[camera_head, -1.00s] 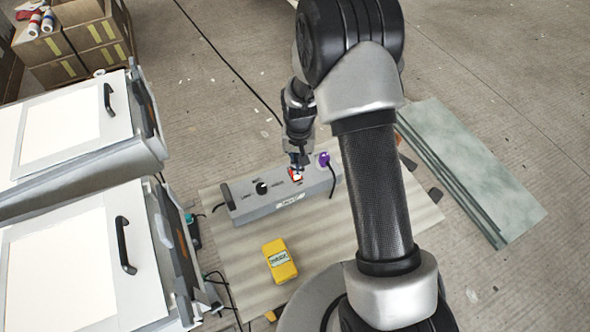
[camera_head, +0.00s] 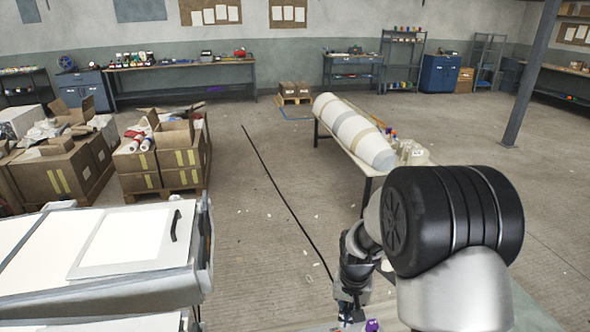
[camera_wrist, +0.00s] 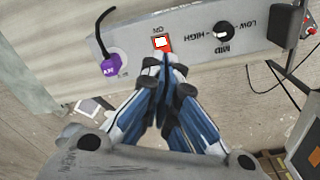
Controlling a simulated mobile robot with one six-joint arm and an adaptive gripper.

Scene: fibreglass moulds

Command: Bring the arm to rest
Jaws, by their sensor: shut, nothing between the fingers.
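My gripper (camera_wrist: 173,62) is shut and empty in the wrist view. Its fingertips are together at the edge of a red and white switch (camera_wrist: 161,42) on a grey control box (camera_wrist: 190,36); I cannot tell whether they touch it. "ON" is lettered beside the switch. The box also carries a black knob (camera_wrist: 222,32) with LOW, MID and HIGH marks and a purple plug (camera_wrist: 115,63) with a black cable. In the head view my arm reaches down at the lower right, and its fingertips are cut off by the bottom edge.
A white-topped unit with a black handle (camera_head: 176,226) stands at left. Cardboard boxes (camera_head: 165,165) are stacked behind it. A table with a long pale mould (camera_head: 352,133) stands beyond my arm. Open floor (camera_head: 250,230) lies between. Workbenches (camera_head: 185,68) line the back wall.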

